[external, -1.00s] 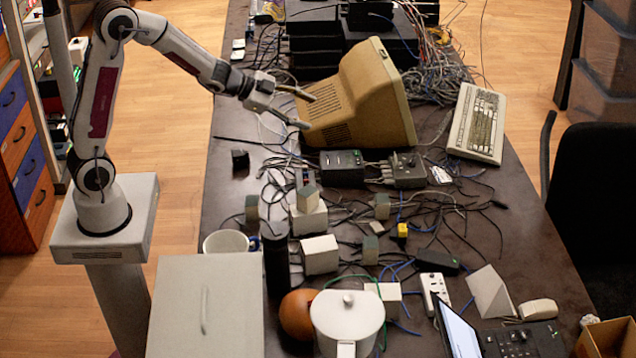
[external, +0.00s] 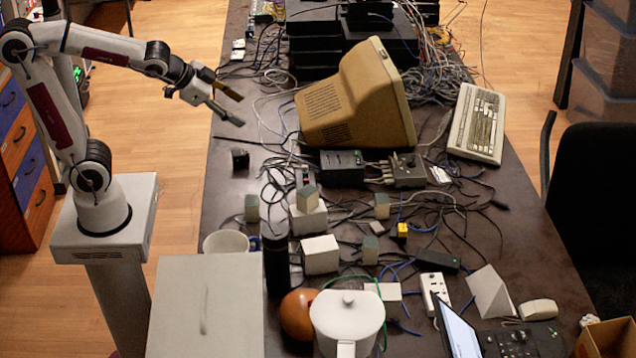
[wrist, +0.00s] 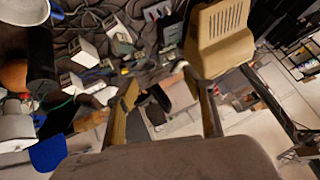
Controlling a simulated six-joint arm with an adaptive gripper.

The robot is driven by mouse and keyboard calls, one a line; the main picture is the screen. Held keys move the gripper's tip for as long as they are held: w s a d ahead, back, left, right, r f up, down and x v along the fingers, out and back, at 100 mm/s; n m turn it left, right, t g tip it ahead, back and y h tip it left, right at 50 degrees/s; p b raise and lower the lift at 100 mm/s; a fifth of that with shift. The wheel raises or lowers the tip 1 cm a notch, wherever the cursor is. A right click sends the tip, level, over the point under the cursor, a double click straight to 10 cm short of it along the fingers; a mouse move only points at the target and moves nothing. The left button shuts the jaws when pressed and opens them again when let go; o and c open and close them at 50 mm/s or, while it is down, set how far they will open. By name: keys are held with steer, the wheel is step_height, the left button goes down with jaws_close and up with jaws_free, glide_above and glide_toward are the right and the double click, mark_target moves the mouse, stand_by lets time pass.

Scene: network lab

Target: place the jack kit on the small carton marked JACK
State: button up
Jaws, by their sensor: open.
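Two small white cartons stand mid-table in the external view: a rear one (external: 309,221) and a front one (external: 320,256). No marking is legible, so I cannot tell which reads JACK. A small grey-green block (external: 307,198) sits on top of the rear carton. Similar blocks stand on the table at left (external: 251,208), right (external: 381,206) and front (external: 370,249). I cannot tell which block is the jack kit. My gripper (external: 238,109) is open and empty, high and well behind the cartons, left of the monitor. Its two fingers also show apart in the wrist view (wrist: 162,85).
A beige monitor (external: 350,100) stands right of my gripper. Tangled cables cover the middle of the table. A dark cylinder (external: 275,258), mug (external: 226,242), orange ball (external: 298,314) and white pot (external: 347,318) stand near the cartons. The left rear table edge is fairly clear.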

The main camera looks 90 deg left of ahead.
steer(key=s+d+f+g+h, duration=0.1)
steer(key=s+d, duration=0.4)
steer(key=s, duration=0.3)
steer(key=s+d+f+g+h, duration=0.1)
steer(key=s+d+h, duration=0.1)
steer(key=s+d, duration=0.4)
steer(key=shift+s+f+n+g, duration=0.3)
steer(key=shift+s+f+g, duration=0.1)
steer(key=shift+s, duration=0.8)
